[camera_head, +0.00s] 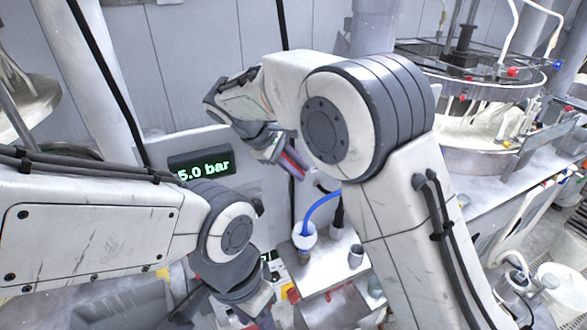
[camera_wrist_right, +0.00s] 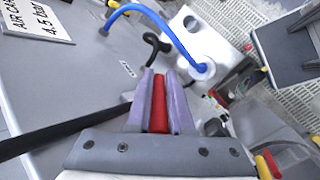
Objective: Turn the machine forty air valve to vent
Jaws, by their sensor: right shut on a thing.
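My right gripper (camera_head: 291,168) is in front of the grey panel below the robot's right elbow in the head view. In the right wrist view my right gripper (camera_wrist_right: 160,85) is shut on a red valve handle (camera_wrist_right: 158,105), which lies lengthwise between its fingers. The red handle also shows as a strip in the head view (camera_head: 294,158). The valve's body and any vent mark are hidden or too small to read. My left gripper (camera_head: 262,316) is low in the head view, partly cut off by the bottom edge, with its fingers unclear.
A display (camera_head: 203,166) reads 5.0 bar. A sign (camera_wrist_right: 38,20) reads "AIR CA…" and 4.5 bar. A blue hose (camera_wrist_right: 160,22) curves to a white fitting (camera_wrist_right: 203,68) close beside the right gripper. A round polishing machine (camera_head: 470,95) stands at the right.

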